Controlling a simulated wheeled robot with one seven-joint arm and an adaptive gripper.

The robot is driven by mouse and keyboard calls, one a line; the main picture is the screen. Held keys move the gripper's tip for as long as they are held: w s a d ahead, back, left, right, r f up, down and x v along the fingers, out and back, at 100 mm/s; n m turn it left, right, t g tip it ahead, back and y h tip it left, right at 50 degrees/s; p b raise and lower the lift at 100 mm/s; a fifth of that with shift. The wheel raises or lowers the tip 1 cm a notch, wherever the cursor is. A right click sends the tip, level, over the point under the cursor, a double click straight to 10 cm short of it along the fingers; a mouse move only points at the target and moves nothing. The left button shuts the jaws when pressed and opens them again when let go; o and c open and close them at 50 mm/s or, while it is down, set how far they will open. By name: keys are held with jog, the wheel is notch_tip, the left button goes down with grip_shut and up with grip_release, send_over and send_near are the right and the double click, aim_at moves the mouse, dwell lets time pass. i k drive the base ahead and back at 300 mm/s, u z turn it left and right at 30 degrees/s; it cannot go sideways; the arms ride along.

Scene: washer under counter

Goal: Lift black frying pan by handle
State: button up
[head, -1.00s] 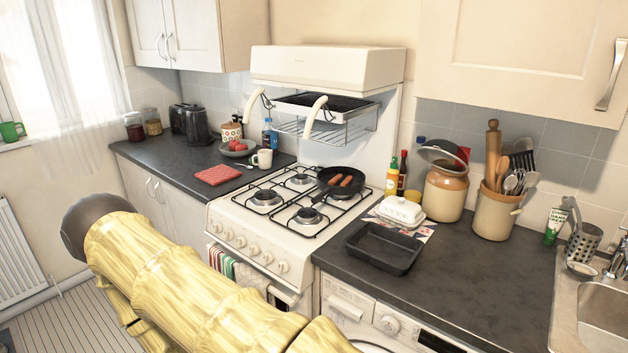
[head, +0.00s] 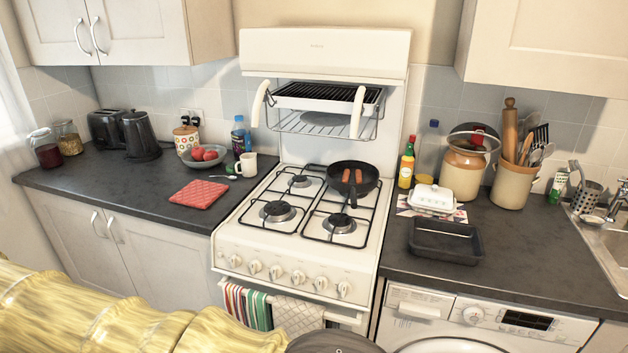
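The black frying pan (head: 369,173) sits on the back right burner of the white gas stove (head: 300,228). Two orange-brown sausages (head: 352,176) lie in it. Its dark handle (head: 353,197) points toward the front of the stove, over the grate. Only yellow and dark parts of my arm show along the bottom edge, well short of the pan. My gripper is not in view, and nothing is touching the pan.
A grill rack (head: 325,112) hangs above the back of the stove. A white butter dish (head: 433,198) and black baking tray (head: 445,242) stand on the counter to the right. A red cloth (head: 199,194) and white mug (head: 246,165) lie left. The front burners are clear.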

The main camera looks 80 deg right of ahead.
aim_at(335, 171)
jog(key=i, duration=0.75)
jog(key=z, duration=2.05)
